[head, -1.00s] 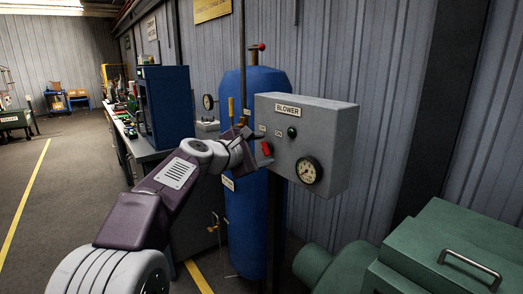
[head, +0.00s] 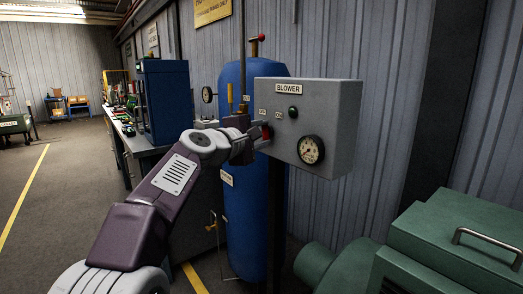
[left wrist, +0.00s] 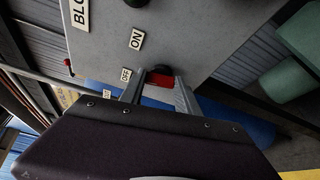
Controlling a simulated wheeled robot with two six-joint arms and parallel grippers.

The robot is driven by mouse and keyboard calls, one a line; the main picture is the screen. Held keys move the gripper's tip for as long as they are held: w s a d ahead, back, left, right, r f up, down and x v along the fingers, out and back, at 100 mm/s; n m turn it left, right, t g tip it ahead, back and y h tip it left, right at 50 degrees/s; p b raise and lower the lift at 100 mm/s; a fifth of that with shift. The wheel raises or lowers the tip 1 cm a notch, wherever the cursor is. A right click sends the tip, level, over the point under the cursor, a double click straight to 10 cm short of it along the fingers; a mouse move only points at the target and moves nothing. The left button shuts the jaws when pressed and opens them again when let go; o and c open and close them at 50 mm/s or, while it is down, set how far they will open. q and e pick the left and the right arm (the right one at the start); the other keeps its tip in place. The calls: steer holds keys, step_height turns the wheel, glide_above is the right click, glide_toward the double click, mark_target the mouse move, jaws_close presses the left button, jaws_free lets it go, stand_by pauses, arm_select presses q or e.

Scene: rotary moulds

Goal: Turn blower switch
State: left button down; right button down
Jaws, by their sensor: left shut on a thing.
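Which position the switch is in I cannot tell. My right gripper is not in view.
A blue tank (head: 233,90) stands behind and left of the box. A green machine (head: 450,240) fills the lower right. A workbench (head: 145,155) with a dark blue cabinet (head: 166,100) is at the left. Open floor lies farther left.

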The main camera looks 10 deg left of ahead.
arm_select(q)
steer(key=m+t+b, duration=0.1)
steer(key=m+b, duration=0.2)
steer(key=b, duration=0.1)
steer(key=m+t+h+b, duration=0.1)
steer(key=m+b, duration=0.3)
steer(key=m+t+h+b, duration=0.1)
steer(key=m+b, duration=0.2)
steer(key=b, duration=0.2)
steer(key=shift+f, duration=0.4)
steer(key=shift+m, duration=0.3)
steer(key=shift+r, duration=0.1)
steer(key=c, duration=0.9)
jaws_free()
steer(key=shift+w+a, duration=0.1)
